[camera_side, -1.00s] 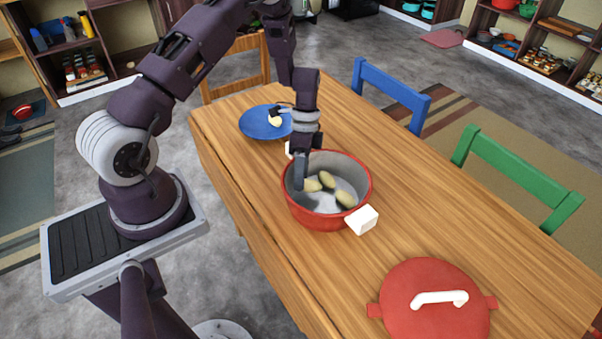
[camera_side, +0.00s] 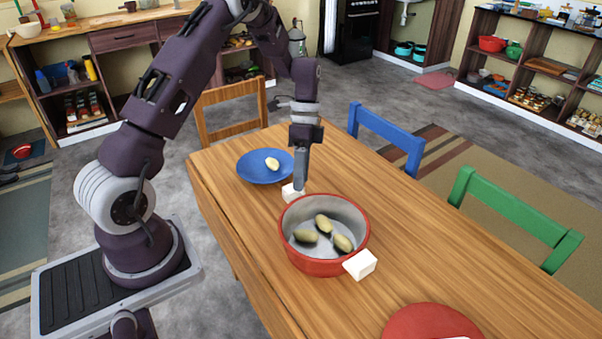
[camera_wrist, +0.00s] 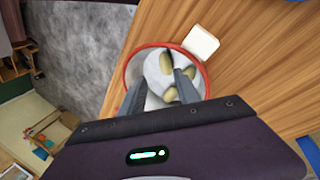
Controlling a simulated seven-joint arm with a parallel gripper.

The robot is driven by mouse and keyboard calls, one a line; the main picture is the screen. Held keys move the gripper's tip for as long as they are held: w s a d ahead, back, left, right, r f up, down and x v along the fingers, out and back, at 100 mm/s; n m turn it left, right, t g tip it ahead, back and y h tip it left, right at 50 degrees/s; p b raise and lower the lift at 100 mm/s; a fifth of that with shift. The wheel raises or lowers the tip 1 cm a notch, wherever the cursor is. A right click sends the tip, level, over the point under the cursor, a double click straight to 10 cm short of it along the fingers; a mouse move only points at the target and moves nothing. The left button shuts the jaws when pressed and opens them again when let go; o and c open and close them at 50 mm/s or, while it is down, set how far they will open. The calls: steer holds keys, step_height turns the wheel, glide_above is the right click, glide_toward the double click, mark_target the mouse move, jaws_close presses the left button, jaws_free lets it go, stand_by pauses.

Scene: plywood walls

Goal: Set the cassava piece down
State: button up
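A red pot (camera_side: 322,266) with a grey inside and white block handles stands on the wooden table. Three yellow-green cassava pieces (camera_side: 343,243) lie at its bottom; they also show in the wrist view (camera_wrist: 170,94). My gripper (camera_side: 300,186) is above the pot's far rim by the back handle, clear of the pieces. In the wrist view my gripper's fingers (camera_wrist: 161,76) are spread apart with nothing held between them. A blue plate (camera_side: 250,172) behind the pot holds one pale piece (camera_side: 272,163).
The red lid (camera_side: 425,322) lies on the table at the front, cut by the frame edge. Blue (camera_side: 390,135) and green (camera_side: 510,215) chairs stand along the right side, a wooden chair (camera_side: 232,110) at the far end. The table right of the pot is clear.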

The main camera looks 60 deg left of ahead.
steer(key=s+d+r+n+t+y, duration=0.1)
steer(key=s+d+r+n+t, duration=0.2)
steer(key=r, duration=0.6)
steer(key=s+d+r+n+t+y, duration=0.1)
steer(key=s+d+r, duration=0.35)
steer(key=r, duration=0.45)
steer(key=s+d+r+n+t, duration=0.2)
steer(key=s, duration=0.5)
steer(key=s+d+r+n+t, duration=0.2)
steer(key=s+d+n, duration=0.1)
steer(key=s, duration=0.4)
steer(key=shift+y, duration=0.4)
